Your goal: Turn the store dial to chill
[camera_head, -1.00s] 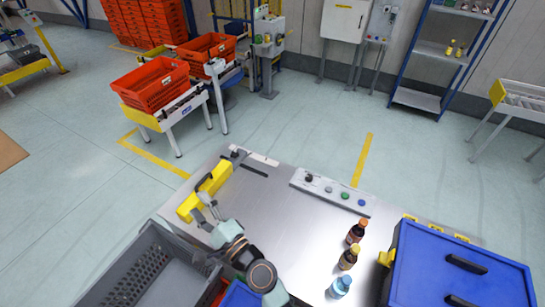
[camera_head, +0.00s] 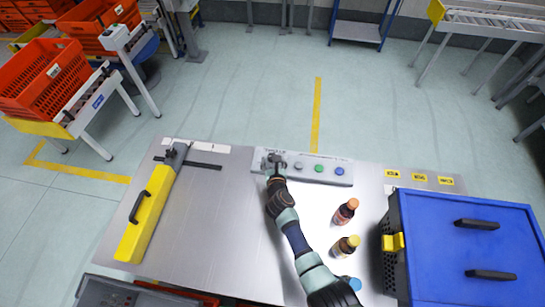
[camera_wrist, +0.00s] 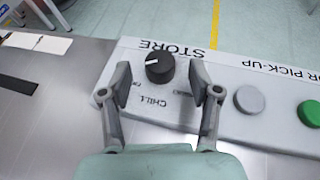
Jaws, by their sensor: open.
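In the head view my gripper (camera_head: 274,165) is at the panel's left end and mostly hides the dial.
Grey, green (camera_head: 318,168) and blue (camera_head: 339,171) buttons lie right of the dial. Several bottles (camera_head: 345,211) stand in front of the panel. A blue-lidded bin (camera_head: 470,230) is at right; a yellow bar with a handle (camera_head: 145,215) is at left.

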